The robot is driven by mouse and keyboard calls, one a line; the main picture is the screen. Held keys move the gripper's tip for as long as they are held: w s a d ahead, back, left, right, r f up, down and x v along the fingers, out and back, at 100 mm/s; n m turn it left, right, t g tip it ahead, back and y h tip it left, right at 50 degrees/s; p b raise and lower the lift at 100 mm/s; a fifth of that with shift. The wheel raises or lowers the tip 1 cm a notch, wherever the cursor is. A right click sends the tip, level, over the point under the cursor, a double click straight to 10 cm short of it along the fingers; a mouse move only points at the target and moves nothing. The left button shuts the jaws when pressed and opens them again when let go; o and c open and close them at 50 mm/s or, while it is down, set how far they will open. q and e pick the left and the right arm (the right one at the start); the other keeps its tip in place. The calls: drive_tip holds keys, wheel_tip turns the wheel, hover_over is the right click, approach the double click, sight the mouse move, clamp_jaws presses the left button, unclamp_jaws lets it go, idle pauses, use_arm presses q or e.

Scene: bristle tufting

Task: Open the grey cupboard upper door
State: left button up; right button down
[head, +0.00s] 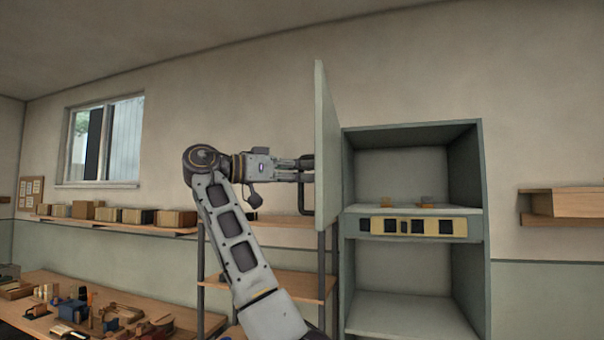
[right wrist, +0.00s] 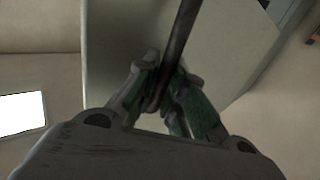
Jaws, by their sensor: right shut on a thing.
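The grey cupboard (head: 483,215) stands right of centre in the head view. Its upper door (head: 325,140) is swung wide open on the left side and is seen nearly edge-on. The door's dark bar handle (head: 304,195) is on its left face. My right gripper (head: 305,168) is at the handle, left of the door. In the right wrist view the gripper (right wrist: 165,88) is shut on the handle (right wrist: 180,45), with the door panel (right wrist: 120,35) behind it. My left gripper is not in view.
Inside the cupboard, small items (head: 427,201) rest on a shelf above a yellow panel (head: 419,227). A wooden rack (head: 270,284) stands behind my arm. A cluttered workbench (head: 120,298) is at lower left. A wall shelf (head: 568,204) is at right.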

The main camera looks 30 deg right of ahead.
drive_tip(key=shift+f, duration=0.1)
drive_tip(key=c, duration=1.9)
unclamp_jaws()
drive_tip(key=o, duration=0.4)
drive_tip(key=shift+s+a, duration=0.1)
drive_tip(key=shift+a, duration=0.1)
drive_tip(key=shift+d, duration=0.15)
drive_tip(key=shift+w+a, duration=0.2)
drive_tip(key=shift+a, duration=1.8)
drive_tip(key=shift+w+a, duration=0.15)
drive_tip(key=shift+a, duration=1.9)
drive_tip(key=shift+w+a, duration=0.2)
drive_tip(key=shift+a, duration=1.8)
